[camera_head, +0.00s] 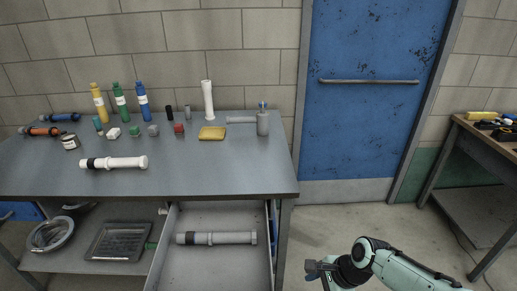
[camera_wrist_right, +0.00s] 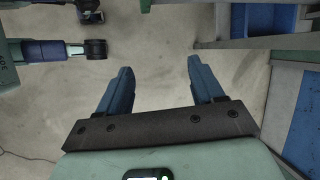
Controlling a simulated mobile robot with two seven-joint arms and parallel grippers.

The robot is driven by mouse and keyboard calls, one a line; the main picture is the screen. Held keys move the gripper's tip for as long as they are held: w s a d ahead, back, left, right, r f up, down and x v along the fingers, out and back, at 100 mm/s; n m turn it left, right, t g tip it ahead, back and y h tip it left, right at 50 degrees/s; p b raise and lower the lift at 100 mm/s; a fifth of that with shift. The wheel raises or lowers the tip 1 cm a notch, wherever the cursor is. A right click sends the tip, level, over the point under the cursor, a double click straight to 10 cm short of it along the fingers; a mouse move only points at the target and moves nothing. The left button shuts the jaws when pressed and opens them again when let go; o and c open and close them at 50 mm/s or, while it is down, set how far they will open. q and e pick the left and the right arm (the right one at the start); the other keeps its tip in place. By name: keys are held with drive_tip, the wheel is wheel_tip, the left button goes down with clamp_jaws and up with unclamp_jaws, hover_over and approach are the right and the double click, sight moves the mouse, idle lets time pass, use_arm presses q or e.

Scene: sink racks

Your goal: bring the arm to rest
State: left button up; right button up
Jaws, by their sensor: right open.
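My right arm enters from the lower right in the head view. Its gripper (camera_head: 317,271) is in front of the blue door, to the right of the open drawer and apart from the table. In the right wrist view the same gripper (camera_wrist_right: 160,80) shows two blue fingers spread apart, with only bare floor between them. It is empty. My left gripper does not show in either view.
A grey table (camera_head: 225,180) holds bottles, blocks, a yellow sponge (camera_head: 212,133) and white pipes. Its open drawer (camera_head: 205,270) holds a grey pipe (camera_head: 217,238). A workbench (camera_head: 487,145) stands at the far right. Floor before the blue door (camera_head: 360,100) is clear.

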drive_tip(key=s+a+f+n+g, duration=0.1)
drive_tip(key=s+f+n, duration=0.2)
drive_tip(key=f, duration=0.8)
drive_tip(key=s+a+f+n, duration=0.15)
drive_tip(key=s+f, duration=0.25)
drive_tip(key=f, duration=0.8)
drive_tip(key=s+f+n+g, duration=0.1)
drive_tip(key=s+f+n, duration=0.4)
drive_tip(key=s, duration=0.4)
drive_tip(key=s+f+n, duration=0.3)
drive_tip(key=s+f, duration=0.4)
drive_tip(key=s, duration=0.2)
use_arm(q)
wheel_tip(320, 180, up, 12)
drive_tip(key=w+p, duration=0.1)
drive_tip(key=p, duration=1.1)
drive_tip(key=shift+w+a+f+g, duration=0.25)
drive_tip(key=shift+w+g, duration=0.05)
use_arm(e)
wheel_tip(320, 180, up, 12)
drive_tip(key=w+h, duration=0.1)
drive_tip(key=w, duration=0.1)
drive_tip(key=shift+w+a+r, duration=0.15)
drive_tip(key=shift+w+a, duration=0.05)
drive_tip(key=shift+a, duration=0.15)
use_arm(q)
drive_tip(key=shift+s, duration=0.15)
use_arm(e)
drive_tip(key=shift+s, duration=0.15)
